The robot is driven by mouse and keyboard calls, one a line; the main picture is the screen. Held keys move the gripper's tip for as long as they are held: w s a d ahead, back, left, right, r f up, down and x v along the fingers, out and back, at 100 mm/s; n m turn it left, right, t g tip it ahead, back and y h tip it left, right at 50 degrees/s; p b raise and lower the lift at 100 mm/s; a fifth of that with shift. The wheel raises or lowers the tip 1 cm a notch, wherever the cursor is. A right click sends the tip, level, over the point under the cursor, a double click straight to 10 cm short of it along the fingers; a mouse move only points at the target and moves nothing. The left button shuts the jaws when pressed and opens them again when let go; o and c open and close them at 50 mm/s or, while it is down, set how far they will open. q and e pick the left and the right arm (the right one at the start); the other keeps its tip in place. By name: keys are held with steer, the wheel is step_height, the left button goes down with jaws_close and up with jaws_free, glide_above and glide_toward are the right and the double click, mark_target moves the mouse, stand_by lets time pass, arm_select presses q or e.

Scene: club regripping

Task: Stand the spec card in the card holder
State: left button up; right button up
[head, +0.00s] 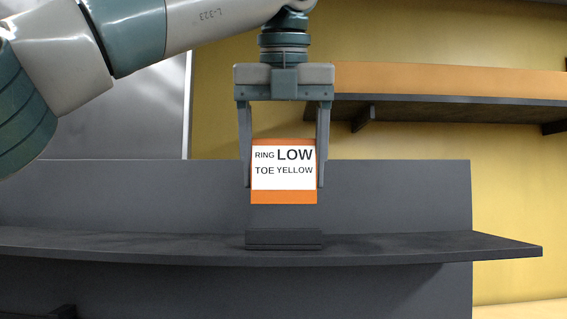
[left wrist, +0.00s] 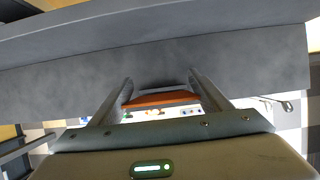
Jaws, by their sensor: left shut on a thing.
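The spec card (head: 284,197) is orange with a white panel reading RING, LOW, TOE and YELLOW. My left gripper (head: 284,184) points down and is shut on the card by its left and right edges. The card hangs upright above the dark card holder (head: 284,241), with a visible gap between them in the head view. The holder is a low block on the dark shelf (head: 420,246). In the left wrist view the card (left wrist: 160,99) shows edge-on as an orange strip between the fingers. My right gripper is not in view.
A dark grey panel (head: 400,195) rises behind the shelf. A higher orange and dark shelf (head: 450,80) is on the yellow wall at the right. The shelf is clear on both sides of the holder.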

mark_target(283, 200)
arm_select(q)
steer(key=shift+f+b, duration=0.55)
steer(key=shift+f, duration=0.35)
stand_by(0.4)
steer(key=shift+f, duration=0.6)
stand_by(0.4)
steer(key=shift+f, duration=1.15)
stand_by(0.8)
steer(key=o, duration=1.1)
steer(key=shift+r, duration=0.15)
